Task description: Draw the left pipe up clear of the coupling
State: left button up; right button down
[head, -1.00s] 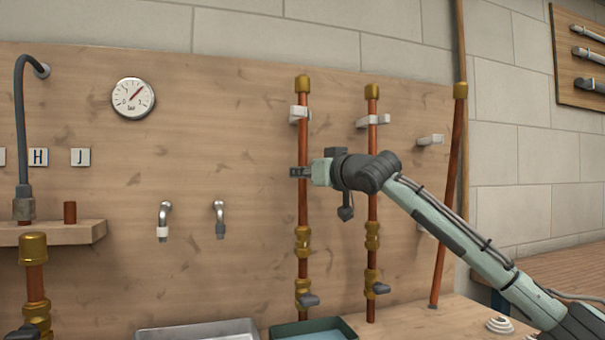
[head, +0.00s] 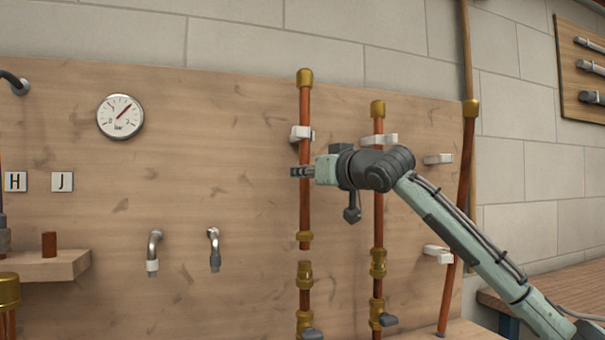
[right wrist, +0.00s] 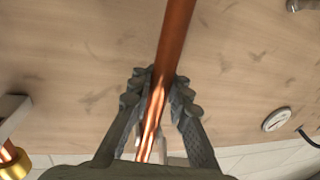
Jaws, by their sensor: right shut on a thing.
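The left pipe (head: 305,210) is an upright copper pipe with a brass cap on top and a brass ring near its lower end. Its lower end stands above the brass coupling (head: 305,274), with bare board showing between them. My right gripper (head: 302,172) is shut on the pipe below the upper white clip (head: 301,133). In the right wrist view the fingers (right wrist: 160,100) close on both sides of the copper pipe (right wrist: 176,40). My left gripper is not in view.
A second copper pipe (head: 378,215) stands close to the right, partly behind my right arm. A third pipe (head: 466,190) leans farther right. A gauge (head: 120,116) and two chrome spouts are on the board at left. The board between spouts and left pipe is clear.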

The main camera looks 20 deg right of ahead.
jog(key=c, duration=1.5)
grip_release()
jog(key=shift+s+d+r, duration=0.1)
jog(key=shift+s+r, duration=0.2)
jog(key=shift+r, duration=0.05)
jog(key=shift+o, duration=0.4)
jog(key=shift+w+f, duration=0.1)
jog(key=shift+f, duration=0.05)
jog(key=v, duration=1.2)
